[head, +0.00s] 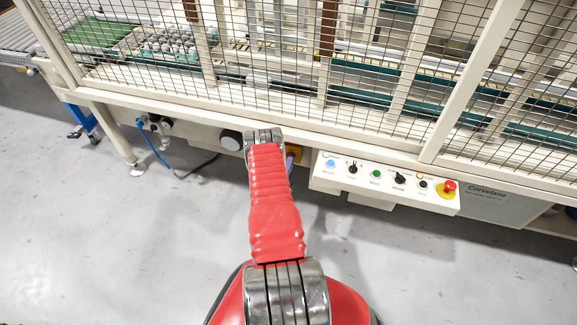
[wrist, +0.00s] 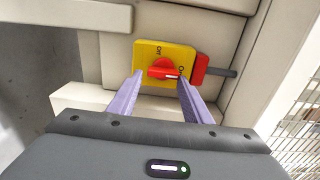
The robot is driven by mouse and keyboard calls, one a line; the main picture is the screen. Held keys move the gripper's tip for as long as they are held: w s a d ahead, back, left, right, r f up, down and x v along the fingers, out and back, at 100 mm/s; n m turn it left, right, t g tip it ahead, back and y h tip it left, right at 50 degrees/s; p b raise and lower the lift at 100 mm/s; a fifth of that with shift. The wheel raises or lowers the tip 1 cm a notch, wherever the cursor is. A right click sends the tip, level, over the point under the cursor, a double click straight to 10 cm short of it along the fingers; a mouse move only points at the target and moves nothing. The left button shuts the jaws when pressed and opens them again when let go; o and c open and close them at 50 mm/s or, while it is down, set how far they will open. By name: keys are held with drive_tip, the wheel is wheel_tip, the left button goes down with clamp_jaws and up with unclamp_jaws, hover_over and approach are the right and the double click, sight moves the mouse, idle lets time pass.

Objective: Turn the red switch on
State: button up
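The red switch (wrist: 160,68) is a rotary knob on a yellow plate (wrist: 145,50) in the wrist view. "Off" is printed at the plate's top, and a partly covered "O…" label is at its right. The knob lies roughly horizontal, its white mark at the right end toward that label. My gripper (wrist: 161,78) is open, its two purple fingers apart, one tip on each side of the knob. I cannot tell whether either tip touches it. In the head view, my arm hides the switch; only an edge of the yellow plate (head: 297,151) shows.
A red tab (wrist: 201,70) with a dark rod sits right of the plate. In the head view, a control panel (head: 385,186) with several buttons and a red emergency stop (head: 449,186) is to the right. A mesh guard (head: 280,65) rises above. The grey floor is clear.

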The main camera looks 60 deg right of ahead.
drive_tip(key=o, duration=0.3)
drive_tip(key=shift+w, duration=0.2)
drive_tip(key=shift+a, duration=0.15)
drive_tip(key=s+a, duration=0.2)
drive_tip(key=a, duration=1.1)
drive_tip(key=shift+a, duration=0.2)
drive_tip(key=shift+s, duration=0.1)
